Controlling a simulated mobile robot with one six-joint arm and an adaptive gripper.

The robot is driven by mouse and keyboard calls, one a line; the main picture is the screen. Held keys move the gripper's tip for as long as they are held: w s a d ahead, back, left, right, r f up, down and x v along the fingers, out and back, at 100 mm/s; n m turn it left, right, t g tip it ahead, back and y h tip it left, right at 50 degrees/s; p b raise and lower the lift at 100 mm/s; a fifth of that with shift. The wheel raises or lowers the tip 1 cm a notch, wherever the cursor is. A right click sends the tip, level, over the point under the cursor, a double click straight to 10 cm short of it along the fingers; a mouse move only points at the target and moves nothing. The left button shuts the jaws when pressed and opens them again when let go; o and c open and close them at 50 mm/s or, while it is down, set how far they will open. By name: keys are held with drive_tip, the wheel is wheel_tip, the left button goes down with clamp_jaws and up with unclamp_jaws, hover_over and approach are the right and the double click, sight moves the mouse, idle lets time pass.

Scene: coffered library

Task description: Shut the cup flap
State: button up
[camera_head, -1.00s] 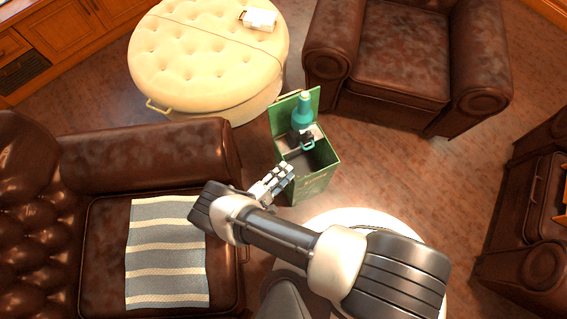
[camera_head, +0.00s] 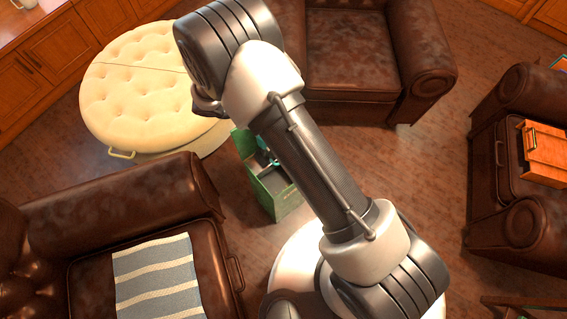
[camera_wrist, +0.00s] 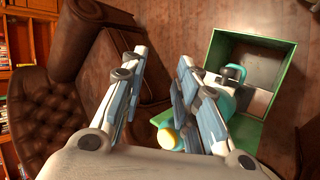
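A green box (camera_wrist: 290,97) stands open on the floor at the right of the wrist view; it also shows in the head view (camera_head: 280,208), partly behind my arm. A green panel (camera_wrist: 238,138) stands open at one side of the box, like a flap. A teal bottle (camera_wrist: 223,103) with a yellowish cap (camera_wrist: 168,139) lies across my view near this panel, partly hidden by my right finger. A teal loop (camera_wrist: 232,72) shows inside the box. My gripper (camera_wrist: 158,62) is open and empty, to the left of the box opening. In the head view my arm hides its fingers.
A round cream ottoman (camera_head: 135,85) stands behind the box at left. A brown armchair (camera_head: 350,65) is at the back. A brown sofa (camera_head: 110,205) with a striped cloth (camera_head: 155,280) is at front left. Wood floor (camera_head: 400,165) is clear right of my arm.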

drive_tip(key=w+d+r+m+y, duration=0.2)
drive_tip(key=w+d+r, duration=0.1)
drive_tip(key=d, duration=0.3)
drive_tip(key=w+d+f+m+y, duration=0.2)
drive_tip(key=w+d+f+y, duration=0.3)
drive_tip(key=d+f, duration=0.45)
drive_tip(key=s+d+f+m+y+p, duration=0.1)
drive_tip(key=d+f+y, duration=0.1)
drive_tip(key=f, duration=0.4)
drive_tip(key=s+d+f+m+y+p, duration=0.1)
drive_tip(key=s+d+f, duration=0.1)
drive_tip(key=f, duration=0.5)
drive_tip(key=s+f+m+t+y, duration=0.25)
drive_tip(key=s+f+y, duration=0.2)
drive_tip(key=s, duration=0.25)
drive_tip(key=s+a+r+m+t+y, duration=0.1)
drive_tip(key=s+a+r+m+y, duration=0.15)
drive_tip(key=s, duration=0.25)
drive_tip(key=s+a+r+m+t+y, duration=0.1)
drive_tip(key=s+a+m+t+y, duration=0.1)
drive_tip(key=s+y, duration=0.25)
drive_tip(key=b+x, duration=0.2)
drive_tip(key=x, duration=1.5)
drive_tip(key=shift+s+f, duration=0.1)
drive_tip(key=shift+c, duration=0.3)
drive_tip(key=shift+d, duration=0.1)
clamp_jaws()
